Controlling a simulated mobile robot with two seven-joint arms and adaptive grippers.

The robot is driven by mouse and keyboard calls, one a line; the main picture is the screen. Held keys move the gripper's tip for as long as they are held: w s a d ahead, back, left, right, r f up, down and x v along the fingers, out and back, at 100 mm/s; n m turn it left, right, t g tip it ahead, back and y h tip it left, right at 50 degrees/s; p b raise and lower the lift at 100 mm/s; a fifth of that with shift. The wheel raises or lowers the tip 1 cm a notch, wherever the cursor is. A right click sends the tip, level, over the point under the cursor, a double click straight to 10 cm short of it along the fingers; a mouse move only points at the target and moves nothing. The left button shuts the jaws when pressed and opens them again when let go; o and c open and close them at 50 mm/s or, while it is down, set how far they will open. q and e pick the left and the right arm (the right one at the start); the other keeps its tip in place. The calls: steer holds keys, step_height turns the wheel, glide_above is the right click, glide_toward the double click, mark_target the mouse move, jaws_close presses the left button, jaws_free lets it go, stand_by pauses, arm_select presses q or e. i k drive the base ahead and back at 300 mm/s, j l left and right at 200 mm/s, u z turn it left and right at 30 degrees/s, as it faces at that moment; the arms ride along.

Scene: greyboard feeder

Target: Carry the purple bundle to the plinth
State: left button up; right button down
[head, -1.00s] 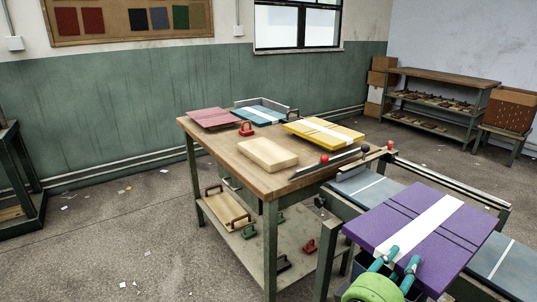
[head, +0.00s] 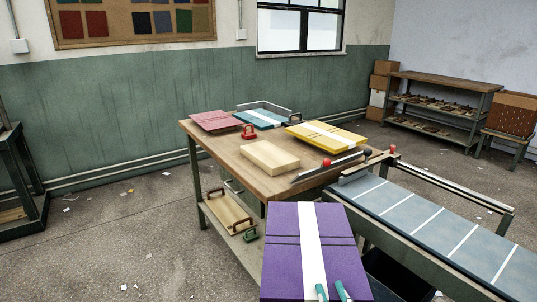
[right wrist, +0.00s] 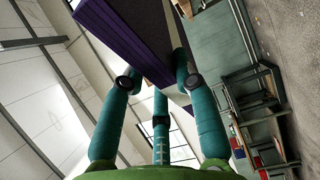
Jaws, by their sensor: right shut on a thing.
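The purple bundle (head: 285,255), flat boards with a white band, is at the bottom middle of the head view. My right gripper (head: 331,292) is shut on its near edge, with teal fingertips on and beside the white band. In the right wrist view the teal fingers of the gripper (right wrist: 156,82) reach up to the bundle (right wrist: 122,38), whose purple edge shows. A pale wooden block (head: 268,156), seemingly the plinth, lies bare on the wooden table (head: 228,157), farther away than the bundle. My left gripper is not in view.
A red bundle (head: 214,122), a teal bundle (head: 262,118) and a yellow bundle (head: 326,136) lie around the block. A metal bar with a red knob (head: 328,162) is at its right. The grey-blue feeder bed (head: 430,225) with white lines runs along the right.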

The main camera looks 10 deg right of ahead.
mark_target(268, 152)
steer(key=i+j+u, duration=0.15)
steer(key=u, duration=0.25)
steer(key=i+u, duration=0.5)
steer(key=u, duration=0.35)
steer(key=i+j+z, duration=0.1)
steer(key=z, duration=0.2)
steer(key=i+j+z, duration=0.1)
steer(key=z, duration=0.2)
steer(key=i, duration=0.05)
